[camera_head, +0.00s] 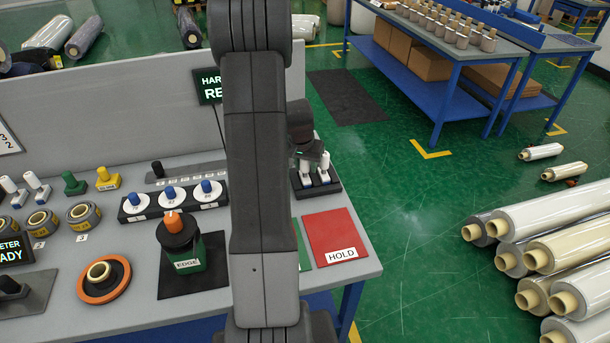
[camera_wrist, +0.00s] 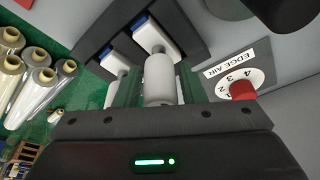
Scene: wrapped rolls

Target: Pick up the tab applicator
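Two white-handled tools with blue ends stand in a black holder (camera_head: 326,187) at the table's right side; I take these as the tab applicators. In the wrist view one handle (camera_wrist: 159,78) rises between my gripper's two fingers (camera_wrist: 162,88). The second handle (camera_wrist: 116,62) stands to its left, outside the fingers. My gripper (camera_head: 308,160) is over the holder, pointing down. Its fingers are apart, on both sides of the handle, and do not look closed on it. Contact with the handle cannot be made out clearly.
A red HOLD mat (camera_head: 329,236) lies in front of the holder. An EDGE AIR dial with a red knob (camera_wrist: 242,90) is close by on the right in the wrist view. A green EDGE device (camera_head: 181,243) and blue-knobbed dials (camera_head: 172,195) stand to the left.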

